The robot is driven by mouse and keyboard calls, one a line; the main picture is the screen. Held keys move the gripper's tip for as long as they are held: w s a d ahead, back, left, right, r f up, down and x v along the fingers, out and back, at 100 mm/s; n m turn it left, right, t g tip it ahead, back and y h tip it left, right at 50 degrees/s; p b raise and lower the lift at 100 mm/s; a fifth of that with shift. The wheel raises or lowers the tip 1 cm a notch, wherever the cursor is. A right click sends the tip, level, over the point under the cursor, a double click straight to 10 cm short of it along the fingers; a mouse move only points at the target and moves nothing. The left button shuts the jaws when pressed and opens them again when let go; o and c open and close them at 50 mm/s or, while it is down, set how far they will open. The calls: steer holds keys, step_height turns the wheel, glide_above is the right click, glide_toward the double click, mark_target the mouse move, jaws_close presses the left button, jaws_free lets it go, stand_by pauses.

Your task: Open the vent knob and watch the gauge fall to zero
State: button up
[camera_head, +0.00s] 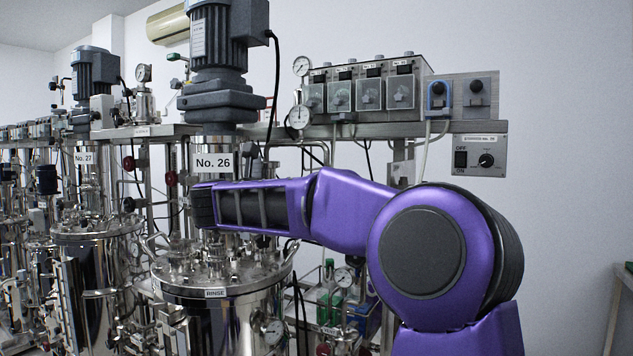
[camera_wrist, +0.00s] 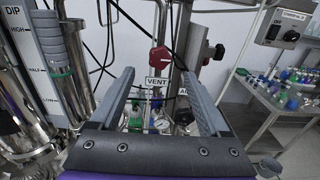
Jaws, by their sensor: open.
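The red vent knob (camera_wrist: 160,58) is in the upper middle of the wrist view, above a white VENT label (camera_wrist: 157,82). My gripper (camera_wrist: 158,73) is open and empty. Its two grey fingers point toward the knob, one to each side in the picture; I see no contact. In the head view my purple arm crosses in front of vessel No. 26 (camera_head: 215,292), and the fingers cannot be made out. Several dial gauges show there, including one upper gauge (camera_head: 301,66) and one below it (camera_head: 299,116). Their needles are too small to read, and which belongs to the vent is unclear.
Pipes and black cables run around both. A steel dip column (camera_wrist: 58,60) stands at left. A switch box (camera_head: 479,156) hangs on the shelf's right side.

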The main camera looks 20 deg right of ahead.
steer(key=p+x, duration=0.1)
steer(key=x, duration=0.8)
jaws_close()
